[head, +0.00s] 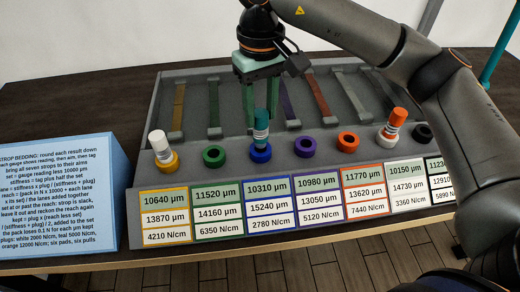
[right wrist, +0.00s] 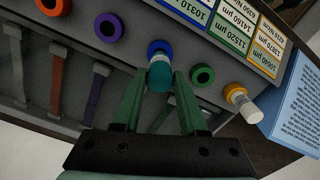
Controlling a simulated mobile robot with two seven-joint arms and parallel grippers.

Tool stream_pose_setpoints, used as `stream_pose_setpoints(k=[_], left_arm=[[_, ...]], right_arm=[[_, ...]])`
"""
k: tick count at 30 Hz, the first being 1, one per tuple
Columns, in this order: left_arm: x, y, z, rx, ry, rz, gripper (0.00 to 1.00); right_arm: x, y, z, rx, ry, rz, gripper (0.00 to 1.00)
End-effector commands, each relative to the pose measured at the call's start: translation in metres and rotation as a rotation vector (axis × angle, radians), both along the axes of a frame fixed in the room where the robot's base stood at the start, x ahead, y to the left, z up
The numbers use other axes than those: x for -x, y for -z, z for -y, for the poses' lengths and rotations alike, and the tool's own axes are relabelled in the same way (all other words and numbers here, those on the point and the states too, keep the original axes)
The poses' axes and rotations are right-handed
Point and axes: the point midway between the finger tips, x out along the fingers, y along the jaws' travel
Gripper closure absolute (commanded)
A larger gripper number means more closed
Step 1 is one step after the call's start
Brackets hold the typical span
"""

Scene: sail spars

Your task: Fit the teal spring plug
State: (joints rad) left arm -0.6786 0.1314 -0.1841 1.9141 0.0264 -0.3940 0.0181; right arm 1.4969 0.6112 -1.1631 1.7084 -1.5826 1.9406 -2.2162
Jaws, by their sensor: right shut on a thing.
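The teal spring plug (head: 261,122) has a teal top and a pale banded lower part. It stands upright at the blue ring (head: 260,152), its lower end at the ring's opening; I cannot tell how deep it sits. My right gripper (head: 262,108), with green fingers, comes down from above and is shut on the plug. In the right wrist view, the teal plug (right wrist: 160,76) shows between the two fingertips, with the blue ring (right wrist: 160,47) just beyond. My left gripper is not in view.
A white plug (head: 159,142) stands in the yellow ring and an orange-topped plug (head: 395,120) in a ring at right. The green (head: 214,156), purple (head: 304,147) and orange (head: 348,141) rings are empty. Number cards line the front; a blue instruction block (head: 60,190) stands left.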

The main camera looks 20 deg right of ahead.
Motion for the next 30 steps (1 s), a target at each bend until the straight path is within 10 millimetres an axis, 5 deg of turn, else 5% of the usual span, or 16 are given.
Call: stream_pose_setpoints(k=[30], left_arm=[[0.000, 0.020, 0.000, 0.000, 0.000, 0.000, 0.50]], right_arm=[[0.000, 0.021, 0.000, 0.000, 0.000, 0.000, 1.00]])
